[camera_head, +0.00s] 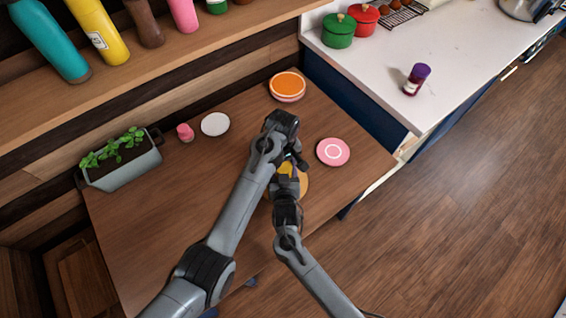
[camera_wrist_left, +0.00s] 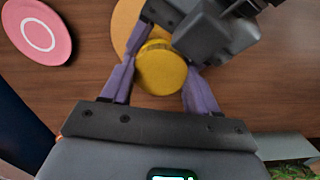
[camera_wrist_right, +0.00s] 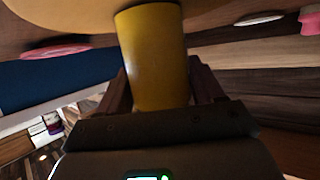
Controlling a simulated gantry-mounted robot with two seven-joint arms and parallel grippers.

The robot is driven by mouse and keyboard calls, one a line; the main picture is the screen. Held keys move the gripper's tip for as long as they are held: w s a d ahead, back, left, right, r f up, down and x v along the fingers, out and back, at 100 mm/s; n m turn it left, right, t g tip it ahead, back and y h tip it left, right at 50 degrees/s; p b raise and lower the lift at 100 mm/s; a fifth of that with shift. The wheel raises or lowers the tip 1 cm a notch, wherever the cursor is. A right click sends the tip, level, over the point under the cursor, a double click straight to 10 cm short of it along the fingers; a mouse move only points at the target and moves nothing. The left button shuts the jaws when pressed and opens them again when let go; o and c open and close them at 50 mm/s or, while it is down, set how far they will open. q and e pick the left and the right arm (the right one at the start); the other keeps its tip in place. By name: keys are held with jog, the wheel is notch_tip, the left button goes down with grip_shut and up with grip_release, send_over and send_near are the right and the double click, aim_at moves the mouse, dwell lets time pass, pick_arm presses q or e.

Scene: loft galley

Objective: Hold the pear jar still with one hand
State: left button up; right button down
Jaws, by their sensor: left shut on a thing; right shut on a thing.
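The pear jar (camera_wrist_left: 168,70) is a yellow cylinder; the left wrist view looks down on its round yellow top. Its plain side shows in the right wrist view (camera_wrist_right: 153,50). It stands on a round tan board (camera_wrist_left: 126,20) on the wooden table. My left gripper (camera_wrist_left: 164,52) is shut on the jar from above, a purple finger on each side of its top. My right gripper (camera_wrist_right: 160,85) is shut on the jar's side, its fingers around the body. In the head view the two grippers hide most of the jar. Any label is hidden.
A pink plate with a white ring (camera_head: 333,152) lies close on the right. An orange-topped stack (camera_head: 287,86), a white disc (camera_head: 215,124), a pink jar (camera_head: 185,133) and a planter (camera_head: 122,165) line the table's back and left. A white counter (camera_head: 420,60) stands right.

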pick_arm(q)
jog(key=shift+r, duration=0.2)
jog(key=shift+r, duration=0.75)
jog(key=shift+r, duration=0.1)
jog(key=shift+r, duration=1.95)
pick_arm(e)
jog(key=shift+c, duration=0.3)
grip_release()
